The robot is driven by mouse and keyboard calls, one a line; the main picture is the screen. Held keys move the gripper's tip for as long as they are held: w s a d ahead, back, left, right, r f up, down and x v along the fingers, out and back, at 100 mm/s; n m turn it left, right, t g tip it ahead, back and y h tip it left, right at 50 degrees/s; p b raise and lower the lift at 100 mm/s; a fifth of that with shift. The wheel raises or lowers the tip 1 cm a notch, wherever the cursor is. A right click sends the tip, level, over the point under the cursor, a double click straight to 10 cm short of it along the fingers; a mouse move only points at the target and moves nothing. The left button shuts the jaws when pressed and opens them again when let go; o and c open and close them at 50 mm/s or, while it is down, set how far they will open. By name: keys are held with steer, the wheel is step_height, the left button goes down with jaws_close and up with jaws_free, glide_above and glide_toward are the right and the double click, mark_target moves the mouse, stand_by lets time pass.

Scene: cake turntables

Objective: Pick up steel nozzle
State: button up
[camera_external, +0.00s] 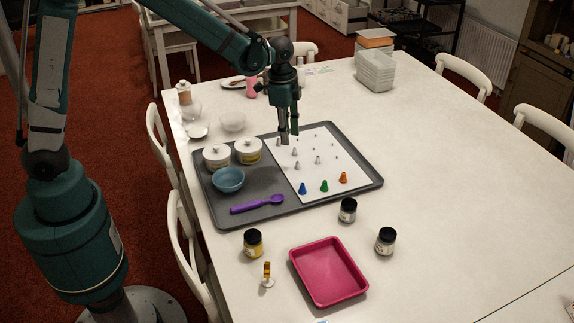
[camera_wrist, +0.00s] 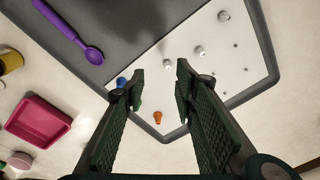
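Several steel nozzles stand on the white sheet (camera_external: 313,182), among them a larger nozzle (camera_external: 297,165), another (camera_external: 318,160) and one near the fingers (camera_external: 295,151). In the wrist view, steel nozzles show at the upper right, such as one silver nozzle (camera_wrist: 199,51) and another (camera_wrist: 224,16). My gripper (camera_external: 289,137) is above the far left part of the sheet, pointing down. In the wrist view my gripper (camera_wrist: 160,78) is open, with nothing between its fingers. Blue (camera_external: 303,188), green (camera_external: 324,186) and orange (camera_external: 343,177) nozzles stand along the sheet's near edge.
Dark-lidded jars (camera_external: 348,210) and a pink tray (camera_external: 328,271) stand nearer. The table's right side is clear.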

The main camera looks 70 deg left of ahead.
steer(key=m+g+p, duration=0.1)
glide_above(297, 162)
step_height(297, 162, down, 6)
steer(key=shift+a+r, duration=0.1)
steer(key=shift+r, duration=0.1)
steer(key=shift+f, duration=0.15)
steer(key=shift+f, duration=1.15)
steer(key=shift+w+f+b, duration=0.15)
steer(key=shift+f+b, duration=0.65)
steer(key=shift+f, duration=1.85)
steer(key=c, duration=0.7)
